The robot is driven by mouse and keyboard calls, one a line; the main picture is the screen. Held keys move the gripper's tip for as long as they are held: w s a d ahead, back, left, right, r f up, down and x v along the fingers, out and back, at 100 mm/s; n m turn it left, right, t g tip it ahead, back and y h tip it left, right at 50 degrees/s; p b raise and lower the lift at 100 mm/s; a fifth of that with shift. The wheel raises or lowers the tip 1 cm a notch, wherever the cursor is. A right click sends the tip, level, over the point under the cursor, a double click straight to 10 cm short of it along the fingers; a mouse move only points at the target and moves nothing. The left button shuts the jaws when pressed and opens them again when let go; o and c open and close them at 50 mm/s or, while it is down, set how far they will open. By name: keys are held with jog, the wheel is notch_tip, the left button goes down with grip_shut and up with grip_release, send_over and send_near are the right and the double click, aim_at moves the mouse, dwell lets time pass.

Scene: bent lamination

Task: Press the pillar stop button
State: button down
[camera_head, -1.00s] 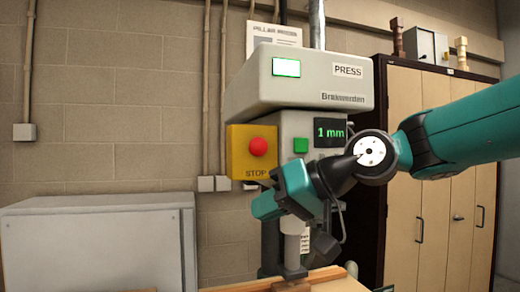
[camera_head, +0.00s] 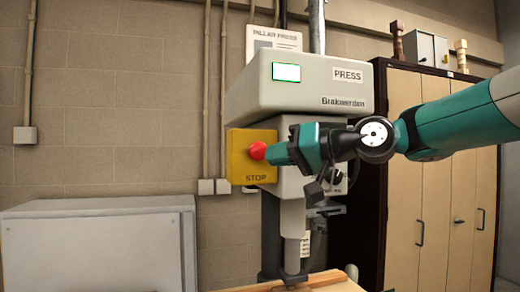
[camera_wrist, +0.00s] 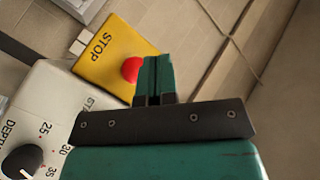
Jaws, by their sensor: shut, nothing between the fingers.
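The red stop button (camera_head: 258,151) sits on a yellow plate (camera_head: 247,173) marked STOP, on the left side of the grey pillar press (camera_head: 300,95). In the wrist view the red button (camera_wrist: 131,69) shows just left of the fingertips, partly hidden by them, with the yellow STOP plate (camera_wrist: 98,58) around it. My gripper (camera_head: 270,154) is shut and empty. Its teal fingers (camera_wrist: 155,75) point at the button from the right in the head view, and the tips overlap the button's edge. I cannot tell whether they touch it.
The press has a lit panel (camera_head: 286,72) and, in the wrist view, a depth dial (camera_wrist: 22,162). A grey cabinet (camera_head: 100,245) stands at the left. A wooden board (camera_head: 310,282) lies under the press. A tall cupboard (camera_head: 440,205) stands at the right.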

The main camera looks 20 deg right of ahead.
aim_at(252, 155)
jog(key=w+p, duration=0.2)
jog(key=w, duration=0.4)
jog(key=shift+w+p, duration=0.3)
dwell(1.8)
jog(key=shift+w, duration=0.4)
jog(key=shift+w+p, duration=0.4)
jog(key=shift+w, duration=0.15)
dwell(0.5)
dwell(0.3)
jog(key=shift+s+b, duration=0.7)
jog(key=shift+s, duration=0.25)
jog(key=shift+s+b, duration=1.35)
jog(key=shift+s, duration=1.15)
